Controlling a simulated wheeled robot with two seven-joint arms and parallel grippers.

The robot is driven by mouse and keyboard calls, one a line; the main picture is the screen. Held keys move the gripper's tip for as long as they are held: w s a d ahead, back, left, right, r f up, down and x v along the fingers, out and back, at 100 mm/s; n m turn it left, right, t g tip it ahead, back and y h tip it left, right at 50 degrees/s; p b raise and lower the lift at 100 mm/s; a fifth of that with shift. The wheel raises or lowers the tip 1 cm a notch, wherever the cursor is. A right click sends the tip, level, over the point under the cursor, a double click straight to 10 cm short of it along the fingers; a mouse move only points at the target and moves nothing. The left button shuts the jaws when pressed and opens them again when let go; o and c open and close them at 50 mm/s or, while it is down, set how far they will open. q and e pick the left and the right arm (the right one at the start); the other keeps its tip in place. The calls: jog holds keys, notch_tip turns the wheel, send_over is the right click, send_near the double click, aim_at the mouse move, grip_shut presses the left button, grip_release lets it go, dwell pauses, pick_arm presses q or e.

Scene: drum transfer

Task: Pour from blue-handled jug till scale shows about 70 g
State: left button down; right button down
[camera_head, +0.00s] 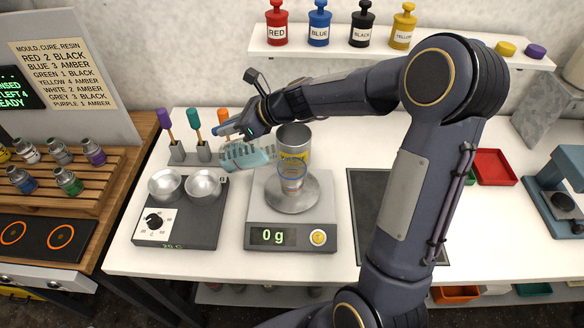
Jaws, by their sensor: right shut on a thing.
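The blue-handled jug (248,157) is a pale translucent vessel with dark markings on its side. It is held tilted, left of and a little above the glass beaker. My right gripper (232,128) is shut on its blue handle, and my right arm reaches across from the right. The clear beaker (291,178) has a coloured band and stands upright on the round metal pan of the scale (262,215). The scale display (272,236) reads 0 g. No stream from the jug to the beaker can be made out. My left gripper is not in view.
A metal can (294,136) with a yellow label stands behind the beaker. A heater with two metal bowls (204,184) is left of the scale. Brushes in holders (204,150) stand behind it. A dark mat (368,195) lies on the right, partly behind my arm.

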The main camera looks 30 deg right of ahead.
jog(key=shift+d, duration=0.1)
jog(key=shift+r+b, duration=0.15)
jog(key=shift+b, duration=0.3)
jog(key=shift+s+d+r+t+y+b, duration=0.6)
jog(key=shift+r+t+y+b, duration=0.15)
jog(key=shift+b, duration=1.7)
jog(key=shift+s+d+r+b, duration=0.1)
jog(key=shift+r+b, duration=0.1)
jog(key=shift+b, duration=0.35)
jog(key=shift+r, duration=0.1)
jog(key=shift+s+d+r+t+y+b, duration=0.5)
jog(key=shift+s+d+b, duration=0.2)
jog(key=shift+b, duration=0.6)
